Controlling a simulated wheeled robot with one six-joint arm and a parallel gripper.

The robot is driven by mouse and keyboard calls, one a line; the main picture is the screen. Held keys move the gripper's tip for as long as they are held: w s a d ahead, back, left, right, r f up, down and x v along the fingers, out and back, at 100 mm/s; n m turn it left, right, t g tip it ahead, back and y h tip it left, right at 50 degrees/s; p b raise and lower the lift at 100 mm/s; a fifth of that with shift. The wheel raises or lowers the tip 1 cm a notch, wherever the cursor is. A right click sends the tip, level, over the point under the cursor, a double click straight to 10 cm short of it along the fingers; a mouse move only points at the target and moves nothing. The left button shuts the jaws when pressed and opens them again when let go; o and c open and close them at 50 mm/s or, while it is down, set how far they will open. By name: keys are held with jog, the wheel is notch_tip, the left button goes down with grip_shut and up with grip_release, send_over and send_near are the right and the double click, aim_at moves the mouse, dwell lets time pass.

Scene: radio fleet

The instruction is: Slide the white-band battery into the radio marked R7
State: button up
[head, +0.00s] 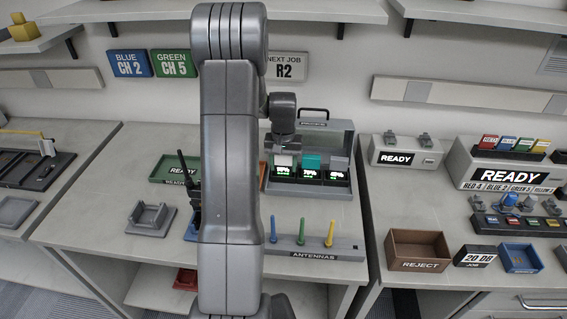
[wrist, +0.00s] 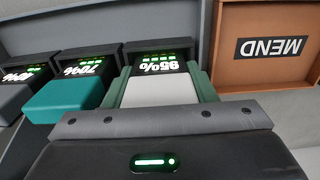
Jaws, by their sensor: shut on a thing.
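The white-band battery (wrist: 160,92) stands in the charger (head: 347,135), at the bay whose display reads 95% in the wrist view. It also shows as a pale block (head: 284,160) at the left bay in the head view. My gripper (wrist: 158,80) is shut on it, one greenish finger on each side. In the head view my gripper (head: 284,146) is at the charger's left bay. A dark radio (head: 194,205) stands left of my arm, partly hidden by it. No R7 mark is readable.
A teal battery (wrist: 68,100) and a grey battery (wrist: 12,103) stand beside it in the charger. An antenna rack (head: 348,246) is in front. A green tray (head: 165,168) and an empty grey cradle (head: 151,219) lie left. A brown MEND bin (wrist: 235,45) is beside the charger.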

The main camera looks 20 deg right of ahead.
jog(key=shift+f, duration=0.15)
jog(key=o, duration=1)
jog(key=shift+o, duration=0.2)
jog(key=r, duration=0.9)
jog(key=r+b, duration=0.1)
jog(key=r, duration=0.3)
jog(key=shift+s+r, duration=0.3)
jog(key=shift+r, duration=0.1)
